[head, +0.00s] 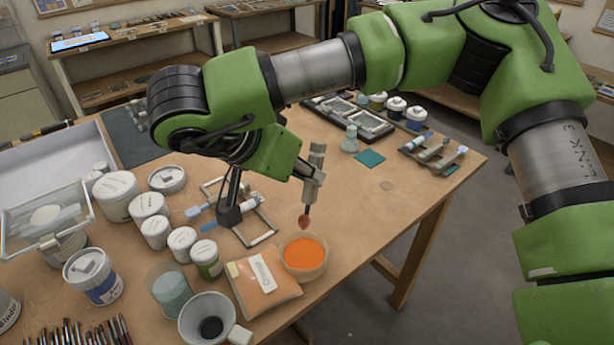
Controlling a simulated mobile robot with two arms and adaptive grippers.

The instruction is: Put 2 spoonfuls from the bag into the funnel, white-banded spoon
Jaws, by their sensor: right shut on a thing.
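My right gripper (311,190) reaches in from the right and points down, shut on a spoon. The spoon (305,221) has a short dark shaft and a reddish bowl. It hangs just above a round tan bowl (284,262) of orange powder. Any band on its handle is hidden or too small to tell. The orange bag (265,296) with a white label lies just left of and in front of that bowl. The grey funnel (190,322) with a dark hole is at the front edge, lower left of the bag. My left gripper is not in view.
A rack (262,238) with blue-handled tools stands left of the spoon. Several white-lidded jars (150,204), a teal cup (170,290) and a balance (50,225) crowd the left. Brushes lie at lower left. The table right of the bowl is clear to its edge.

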